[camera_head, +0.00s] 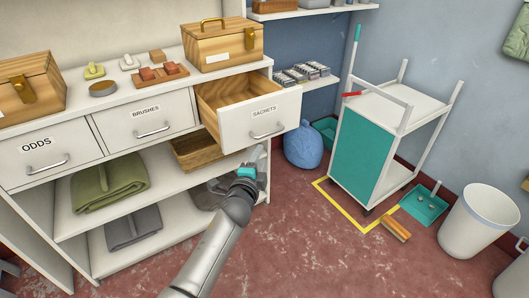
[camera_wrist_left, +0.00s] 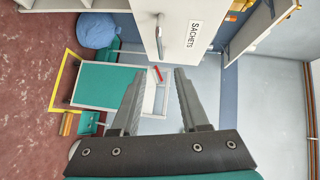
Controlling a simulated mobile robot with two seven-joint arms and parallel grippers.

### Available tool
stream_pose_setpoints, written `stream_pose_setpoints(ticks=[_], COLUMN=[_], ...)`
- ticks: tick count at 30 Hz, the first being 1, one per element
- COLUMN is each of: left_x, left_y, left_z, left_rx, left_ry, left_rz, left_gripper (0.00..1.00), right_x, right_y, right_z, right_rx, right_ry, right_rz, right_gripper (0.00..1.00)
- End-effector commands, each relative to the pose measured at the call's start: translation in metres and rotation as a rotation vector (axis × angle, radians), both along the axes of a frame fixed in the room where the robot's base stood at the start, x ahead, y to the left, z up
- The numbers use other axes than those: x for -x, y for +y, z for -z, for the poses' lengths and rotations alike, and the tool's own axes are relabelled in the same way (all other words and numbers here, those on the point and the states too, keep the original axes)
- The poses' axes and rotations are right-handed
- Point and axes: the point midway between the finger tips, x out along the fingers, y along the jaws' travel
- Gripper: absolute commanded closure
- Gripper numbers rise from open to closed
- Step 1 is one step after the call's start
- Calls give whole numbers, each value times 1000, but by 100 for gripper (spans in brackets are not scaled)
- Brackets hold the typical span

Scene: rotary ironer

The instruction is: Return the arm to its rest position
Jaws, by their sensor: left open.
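My left gripper (camera_head: 255,160) is in front of the shelf unit, below the open SACHETS drawer (camera_head: 262,116). Its arm comes up from the bottom of the head view. In the left wrist view the two fingers of the left gripper (camera_wrist_left: 160,95) stand apart with nothing between them. The SACHETS drawer front (camera_wrist_left: 185,28) shows beyond the fingertips there, apart from them. My right gripper is not in either view.
The ODDS drawer (camera_head: 48,158) and BRUSHES drawer (camera_head: 150,120) are shut. A teal-sided cart (camera_head: 362,150) stands right, inside a yellow floor outline. A blue bag (camera_head: 303,147), a dustpan (camera_head: 425,207) and a white bin (camera_head: 478,222) are on the floor.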

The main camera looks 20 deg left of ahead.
Motion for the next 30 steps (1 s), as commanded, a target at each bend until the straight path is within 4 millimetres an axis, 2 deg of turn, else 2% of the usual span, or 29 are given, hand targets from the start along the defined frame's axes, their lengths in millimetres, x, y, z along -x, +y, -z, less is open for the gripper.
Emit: stream_pose_setpoints(ticks=[4, 7, 8, 11, 13, 15, 17, 18, 20, 21, 23, 25, 27, 30], left_x=[0, 6, 10, 34, 60, 94, 125, 148, 184, 210, 249, 298, 344, 402], left_y=[0, -1, -1, -2, -2, -3, -2, -1, 1, 2, 5, 8, 13, 19], left_z=[1, 17, 27, 75, 118, 161, 195, 216, 246, 264, 288, 311, 330, 346], left_rx=[1, 32, 52, 155, 252, 355, 438, 491, 566, 613, 683, 754, 814, 878], left_ry=[3, 36, 57, 161, 259, 361, 443, 497, 576, 626, 697, 775, 842, 912], left_rz=[0, -1, -3, -20, -46, -88, -134, -169, -228, -272, -345, -438, -533, -659], left_gripper=[55, 55, 55, 55, 55, 55, 55, 55, 55, 55, 55, 55, 55, 55], right_x=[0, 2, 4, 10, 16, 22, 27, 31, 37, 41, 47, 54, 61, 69], right_y=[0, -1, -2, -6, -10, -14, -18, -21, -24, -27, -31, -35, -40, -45], right_z=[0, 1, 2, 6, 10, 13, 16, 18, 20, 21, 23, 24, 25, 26], right_rx=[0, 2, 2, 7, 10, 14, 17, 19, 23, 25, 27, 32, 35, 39], right_ry=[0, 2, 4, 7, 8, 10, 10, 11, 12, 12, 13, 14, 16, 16], right_rz=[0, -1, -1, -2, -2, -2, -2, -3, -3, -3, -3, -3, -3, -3], right_gripper=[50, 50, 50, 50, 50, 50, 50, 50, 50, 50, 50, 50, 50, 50])
